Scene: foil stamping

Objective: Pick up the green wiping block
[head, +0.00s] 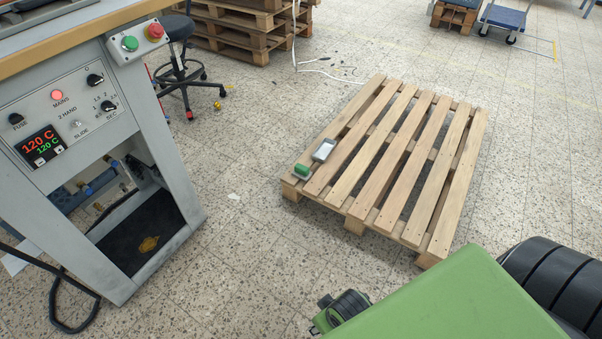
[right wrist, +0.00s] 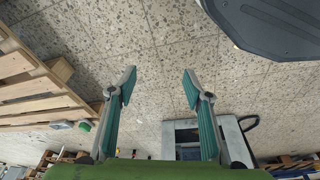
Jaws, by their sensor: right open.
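The green wiping block (head: 302,170) lies on the near left corner of a wooden pallet (head: 372,152) on the floor in the head view. In the right wrist view the block (right wrist: 84,126) shows small at the left, by the pallet's edge. My right gripper (right wrist: 159,82) is open, with nothing between its two teal-padded fingers, and is well apart from the block. In the head view my green right arm fills the lower right; its fingers do not show there. My left gripper is in neither view.
A small grey-white tray (head: 324,150) lies on the pallet beside the block. A grey stamping machine (head: 180,165) with a control panel stands at the left. A black stool (head: 180,75) and stacked pallets (head: 235,30) are behind. Floor between machine and pallet is mostly clear.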

